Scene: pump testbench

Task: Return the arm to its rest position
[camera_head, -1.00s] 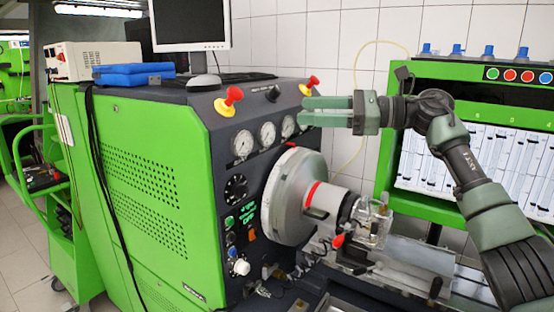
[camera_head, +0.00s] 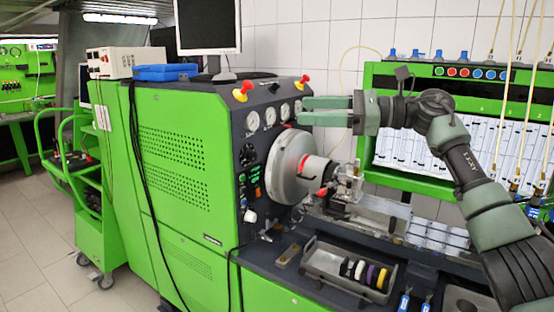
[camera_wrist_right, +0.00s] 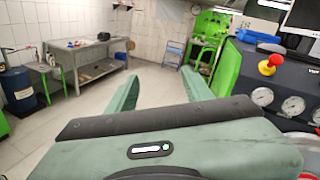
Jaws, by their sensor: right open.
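My right arm (camera_head: 485,195) comes in from the right and is bent at the elbow. Its green-grey gripper (camera_head: 303,110) points left, level with the upper part of the test bench's front panel in the head view. Its two fingers are apart with nothing between them. In the right wrist view the open fingers (camera_wrist_right: 160,80) frame only floor and distant furniture. I cannot tell the gap between gripper and bench. My left gripper is in neither current view.
The green test bench (camera_head: 180,170) carries a monitor (camera_head: 208,25), red-yellow knobs and a large chuck disc (camera_head: 290,165). A tray (camera_head: 310,260) holds several coloured rings. A green tube rack (camera_head: 430,170) stands behind my arm. A wheeled green cart (camera_head: 95,230) is at left. Floor (camera_wrist_right: 90,140) is open beyond the fingers.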

